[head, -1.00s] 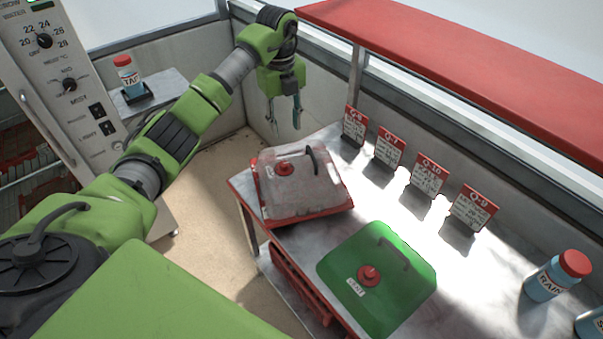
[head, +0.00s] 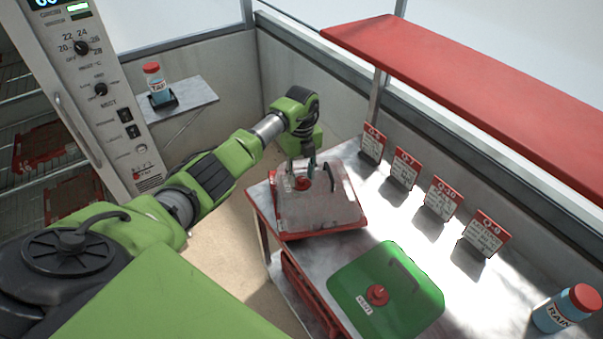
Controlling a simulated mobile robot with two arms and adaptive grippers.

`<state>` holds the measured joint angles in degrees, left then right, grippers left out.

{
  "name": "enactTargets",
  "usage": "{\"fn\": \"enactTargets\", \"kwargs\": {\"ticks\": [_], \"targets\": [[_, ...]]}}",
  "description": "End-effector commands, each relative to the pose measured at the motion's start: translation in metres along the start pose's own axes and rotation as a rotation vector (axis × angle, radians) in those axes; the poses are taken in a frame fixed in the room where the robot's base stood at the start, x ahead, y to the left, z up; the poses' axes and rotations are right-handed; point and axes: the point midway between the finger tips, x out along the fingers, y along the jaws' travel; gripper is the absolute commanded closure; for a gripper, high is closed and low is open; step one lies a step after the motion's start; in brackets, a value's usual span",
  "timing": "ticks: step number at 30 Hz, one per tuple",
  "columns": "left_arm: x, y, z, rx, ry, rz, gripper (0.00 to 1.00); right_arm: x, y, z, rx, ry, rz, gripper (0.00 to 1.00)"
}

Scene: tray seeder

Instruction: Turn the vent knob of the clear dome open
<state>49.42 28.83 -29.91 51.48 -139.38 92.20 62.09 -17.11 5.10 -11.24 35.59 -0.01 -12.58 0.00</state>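The clear dome (head: 325,212) sits on a red tray at the left end of the bench. Its round red vent knob (head: 302,184) is on the top, with a dark handle (head: 331,178) to the right of it. My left gripper (head: 301,172) points down right at the knob, with its fingers apart. The fingers partly cover the knob, and I cannot tell whether they touch it. My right gripper is not in view.
A green dome (head: 405,295) with its own red knob stands nearer on the bench (head: 470,285). Several red-and-white cards (head: 441,198) stand along the back under a red shelf (head: 480,75). A blue bottle (head: 560,312) stands at right. A control cabinet (head: 95,110) is at left.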

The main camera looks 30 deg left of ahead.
Motion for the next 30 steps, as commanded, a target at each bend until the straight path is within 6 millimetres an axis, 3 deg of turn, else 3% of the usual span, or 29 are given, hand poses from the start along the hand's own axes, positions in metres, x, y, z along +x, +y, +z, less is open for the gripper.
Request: {"fn": "enactTargets", "kwargs": {"ticks": [10,14,15,30], "targets": [[0.004,0.0,0.0,0.0,0.0,-0.001,0.65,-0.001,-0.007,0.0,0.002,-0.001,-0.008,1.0],[0.004,0.0,0.0,0.0,0.0,-0.001,0.98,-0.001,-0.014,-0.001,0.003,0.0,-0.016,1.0],[0.004,0.0,0.0,0.0,0.0,-0.001,1.0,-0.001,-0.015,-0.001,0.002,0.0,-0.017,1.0],[0.006,0.0,0.001,0.101,-0.003,0.0,1.0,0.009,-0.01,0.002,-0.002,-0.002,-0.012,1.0]]}}
